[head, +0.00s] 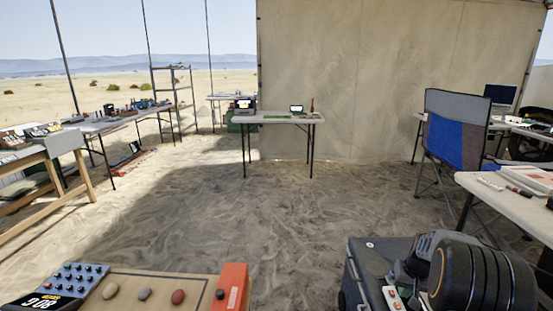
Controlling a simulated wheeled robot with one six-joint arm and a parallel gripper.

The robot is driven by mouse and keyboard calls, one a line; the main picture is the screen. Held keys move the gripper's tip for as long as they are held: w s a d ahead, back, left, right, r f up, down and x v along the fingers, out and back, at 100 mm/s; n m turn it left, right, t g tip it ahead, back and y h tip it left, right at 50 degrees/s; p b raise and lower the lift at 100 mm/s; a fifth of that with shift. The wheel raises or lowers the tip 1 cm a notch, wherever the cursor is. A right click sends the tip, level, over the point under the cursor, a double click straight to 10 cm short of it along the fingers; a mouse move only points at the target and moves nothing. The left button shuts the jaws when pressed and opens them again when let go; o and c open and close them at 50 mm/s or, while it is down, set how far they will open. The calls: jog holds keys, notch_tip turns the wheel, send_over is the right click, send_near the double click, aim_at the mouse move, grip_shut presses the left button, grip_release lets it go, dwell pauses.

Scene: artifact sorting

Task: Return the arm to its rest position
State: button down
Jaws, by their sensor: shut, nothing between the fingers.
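Part of my arm, a dark rounded joint with thin orange rings, shows at the bottom right corner of the head view. It sits low, over a dark case-like body. My gripper and its fingertips are not in view, so I cannot see where they point. Close in front at the bottom left, a tan tray (153,285) carries a grey-brown stone (110,290), a grey stone (145,294) and a reddish stone (178,297).
A white folding table (275,119) stands ahead by a canvas wall (360,80). Tables with small items line the left. A blue-and-grey folding chair (457,125) and a white table (510,205) stand at the right. The sandy floor (270,210) between is clear.

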jog(key=s+a+r+n+p, duration=0.1)
jog(key=s+a+r+p, duration=0.5)
jog(key=r, duration=0.6)
jog(key=s+a+r+n+t+p, duration=0.1)
jog(key=s+a+r+p, duration=0.5)
jog(key=a+r+p, duration=0.3)
jog(key=s+a+r+n+t+p, duration=0.1)
jog(key=s+a+r+p, duration=0.5)
jog(key=r, duration=1)
jog(key=shift+s+a+n+h+p, duration=0.25)
jog(key=shift+a+p, duration=0.5)
jog(key=shift+a, duration=0.4)
jog(key=shift+r, duration=0.1)
